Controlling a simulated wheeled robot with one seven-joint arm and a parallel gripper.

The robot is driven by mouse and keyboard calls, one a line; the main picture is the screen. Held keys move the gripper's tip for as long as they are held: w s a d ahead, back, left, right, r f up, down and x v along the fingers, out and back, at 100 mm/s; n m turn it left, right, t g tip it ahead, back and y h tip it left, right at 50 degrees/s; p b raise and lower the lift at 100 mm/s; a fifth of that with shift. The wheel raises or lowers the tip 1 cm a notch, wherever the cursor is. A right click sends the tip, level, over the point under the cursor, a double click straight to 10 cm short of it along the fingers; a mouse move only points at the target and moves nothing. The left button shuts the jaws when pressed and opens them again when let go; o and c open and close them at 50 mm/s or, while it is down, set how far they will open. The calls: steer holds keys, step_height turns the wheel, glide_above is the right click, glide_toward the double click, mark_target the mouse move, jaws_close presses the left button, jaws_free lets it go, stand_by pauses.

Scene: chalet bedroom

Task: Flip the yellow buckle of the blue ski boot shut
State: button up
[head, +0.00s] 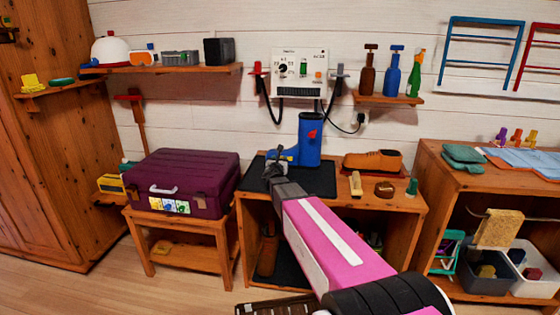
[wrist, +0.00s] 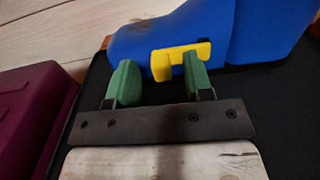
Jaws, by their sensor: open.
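The blue ski boot (head: 309,140) stands upright on a black mat (head: 320,181) on the wooden bench, with a red mark on its shaft. It fills the top of the wrist view (wrist: 205,30). Its yellow buckle (wrist: 180,58) is on the boot's near side in the wrist view, with one part sticking out toward me. My gripper (wrist: 158,80) is open, its two green fingers apart. The buckle lies between and just beyond the fingertips, with the right finger close to it; whether they touch I cannot tell. In the head view my gripper (head: 277,160) hides the buckle.
A purple case (head: 183,180) stands on a stool at left. A control panel (head: 299,72) with cables hangs on the wall behind.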

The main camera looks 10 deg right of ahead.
steer(key=v, duration=0.9)
steer(key=shift+s+a, duration=0.1)
steer(key=shift+s, duration=0.25)
